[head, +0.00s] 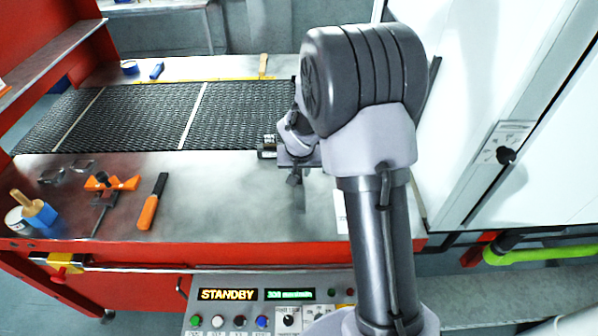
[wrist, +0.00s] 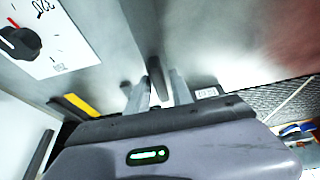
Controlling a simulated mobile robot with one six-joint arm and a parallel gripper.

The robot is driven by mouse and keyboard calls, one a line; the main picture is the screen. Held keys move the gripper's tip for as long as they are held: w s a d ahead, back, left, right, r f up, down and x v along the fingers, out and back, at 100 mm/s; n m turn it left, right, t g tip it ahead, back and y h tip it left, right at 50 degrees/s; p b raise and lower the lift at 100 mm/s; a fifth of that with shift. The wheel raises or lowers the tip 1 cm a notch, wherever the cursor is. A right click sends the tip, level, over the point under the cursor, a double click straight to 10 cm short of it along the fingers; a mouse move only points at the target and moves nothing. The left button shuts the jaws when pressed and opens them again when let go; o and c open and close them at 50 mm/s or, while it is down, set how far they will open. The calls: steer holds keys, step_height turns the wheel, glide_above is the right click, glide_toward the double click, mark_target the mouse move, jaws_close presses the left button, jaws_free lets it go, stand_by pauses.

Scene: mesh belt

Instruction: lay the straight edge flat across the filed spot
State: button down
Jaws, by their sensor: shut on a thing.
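My gripper (head: 294,172) is over the metal table at the right end of the mesh belt (head: 240,110), partly hidden by my arm. In the wrist view my gripper (wrist: 160,92) is shut on a narrow dark grey bar (wrist: 156,74), which I take to be the straight edge. Only its end shows between the fingers. I cannot tell whether it touches the surface below. I cannot make out the filed spot in either view.
On the table (head: 230,200) lie an orange-handled file (head: 152,203), an orange clamp (head: 108,184) and a blue-and-wood brush (head: 35,208). Blue tape (head: 130,67) is on the back ledge. A white cabinet (head: 475,100) stands right; a STANDBY control panel (head: 265,312) is in front.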

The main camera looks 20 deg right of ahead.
steer(key=shift+w+f+b, duration=0.1)
steer(key=shift+f+b, duration=0.65)
steer(key=shift+f, duration=1)
steer(key=shift+f, duration=0.2)
steer(key=c, duration=1.1)
jaws_free()
steer(key=shift+r, duration=0.1)
